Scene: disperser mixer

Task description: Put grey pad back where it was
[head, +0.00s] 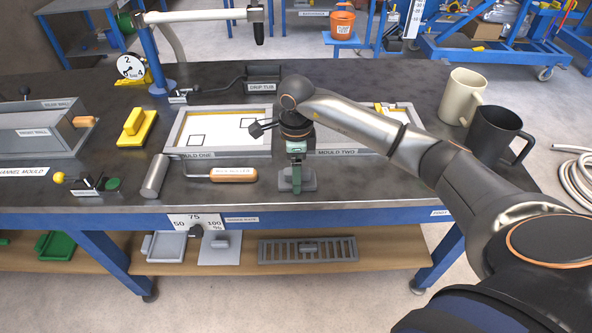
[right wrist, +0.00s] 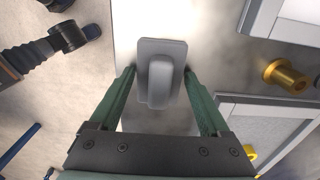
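The grey pad (head: 308,181) is a flat plate with a raised grip, at the front edge of the bench below the mould two label. My right gripper (head: 297,178) points down over it, with its green fingers in front of part of it. In the right wrist view the grey pad (right wrist: 160,75) lies between the tips of the right gripper (right wrist: 160,72). The fingers stand apart, one on each side, with gaps beside the raised grip. Contact with the plate edges cannot be told. My left gripper is not in view in the head view.
Mould one (head: 222,131) lies behind, left of my right arm. An orange-handled tool (head: 233,174) and a metal cylinder (head: 155,176) lie left of the pad. A cream mug (head: 461,95) and a black mug (head: 494,132) stand right. A lower shelf (head: 400,257) holds a grate (head: 308,250).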

